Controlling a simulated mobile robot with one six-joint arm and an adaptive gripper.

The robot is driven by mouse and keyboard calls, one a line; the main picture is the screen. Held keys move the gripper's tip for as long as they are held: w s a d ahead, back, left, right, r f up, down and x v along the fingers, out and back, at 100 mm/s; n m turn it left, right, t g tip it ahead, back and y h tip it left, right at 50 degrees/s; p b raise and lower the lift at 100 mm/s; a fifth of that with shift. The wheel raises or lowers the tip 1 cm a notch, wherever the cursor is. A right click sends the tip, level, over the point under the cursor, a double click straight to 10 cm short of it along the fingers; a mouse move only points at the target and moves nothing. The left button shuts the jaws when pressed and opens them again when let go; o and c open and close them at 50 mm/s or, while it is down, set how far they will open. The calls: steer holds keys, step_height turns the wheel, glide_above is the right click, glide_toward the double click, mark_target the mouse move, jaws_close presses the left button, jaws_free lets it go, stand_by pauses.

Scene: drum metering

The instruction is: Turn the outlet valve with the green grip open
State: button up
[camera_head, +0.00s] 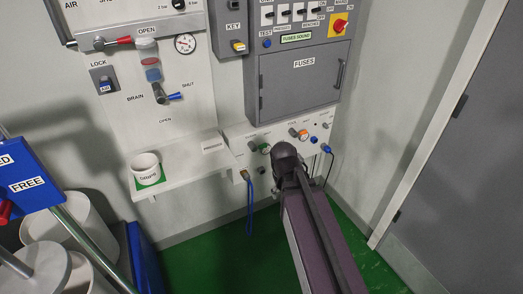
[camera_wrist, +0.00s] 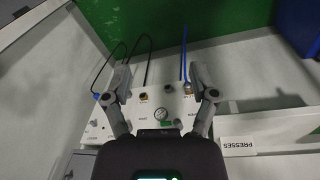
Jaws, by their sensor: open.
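I cannot make out an outlet valve with a green grip for sure. A small round fitting with a green edge (camera_head: 265,148) sits on the low white panel in the head view, left of my gripper. A lever with a blue grip (camera_head: 172,97) is on the wall board between SHUT and OPEN labels. A lever with a red grip (camera_head: 122,41) is higher up, by an OPEN label. In the wrist view my gripper (camera_wrist: 160,85) is open, its two fingers apart over the low panel (camera_wrist: 153,103), with nothing between the tips. In the head view my arm hides its fingers.
A white shelf (camera_head: 190,168) holds a white cup (camera_head: 147,168) on a green patch. A blue cable (camera_head: 249,205) hangs from the panel. A grey fuse cabinet (camera_head: 300,75) is above. A blue FREE sign (camera_head: 27,183) and white drums (camera_head: 65,222) stand at left. A grey door (camera_head: 460,170) is at right.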

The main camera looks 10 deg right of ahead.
steer(key=w+d+f+n+t+h+b, duration=0.2)
steer(key=w+d+f+t+h+b, duration=0.1)
steer(key=w+f+b, duration=0.6)
steer(key=n+t+h+b, duration=0.4)
steer(key=n+t+b, duration=0.7)
steer(key=b, duration=0.9)
glide_toward(260, 148)
steer(key=w+d, duration=0.3)
steer(key=shift+w+a+f+n+b, duration=0.3)
steer(key=shift+w+a+b, duration=0.05)
steer(key=shift+w+b, duration=0.1)
steer(key=shift+b+x, duration=0.45)
steer(key=shift+x, duration=3.25)
jaws_close()
